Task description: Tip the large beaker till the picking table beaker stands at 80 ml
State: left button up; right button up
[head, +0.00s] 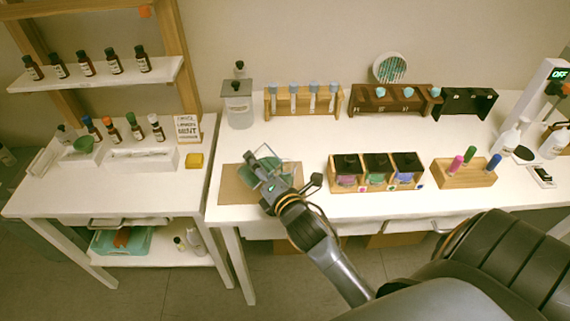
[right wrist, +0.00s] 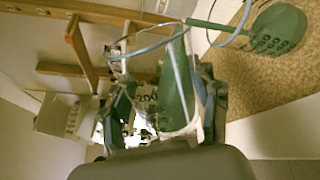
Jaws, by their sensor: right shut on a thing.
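My right gripper (head: 268,178) is over the brown mat (head: 232,188) on the white table and shut on the large beaker (head: 257,163). In the right wrist view this clear beaker (right wrist: 178,85) is tilted between my fingers, with green liquid along one side and a printed scale. A thin green streak (right wrist: 212,25) runs from its rim side towards a second glass beaker with green liquid (right wrist: 280,28) over the mat. In the head view this second beaker (head: 291,173) is partly hidden behind the gripper. Its level cannot be read. My left gripper is not in view.
A wooden rack with dark-capped bottles (head: 377,183) stands close right of my gripper. A tube rack (head: 305,103) and a stoppered bottle (head: 238,110) stand behind. A yellow block (head: 194,161) lies on the left table.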

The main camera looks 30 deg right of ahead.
jog(key=shift+r+p, duration=0.15)
jog(key=shift+p, duration=0.2)
dwell(0.7)
jog(key=shift+f+m+p, duration=0.2)
jog(key=shift+m+p, duration=0.4)
jog(key=shift+p, duration=0.15)
dwell(2.6)
dwell(0.5)
jog(key=shift+f+n, duration=0.25)
jog(key=shift+n, duration=1.05)
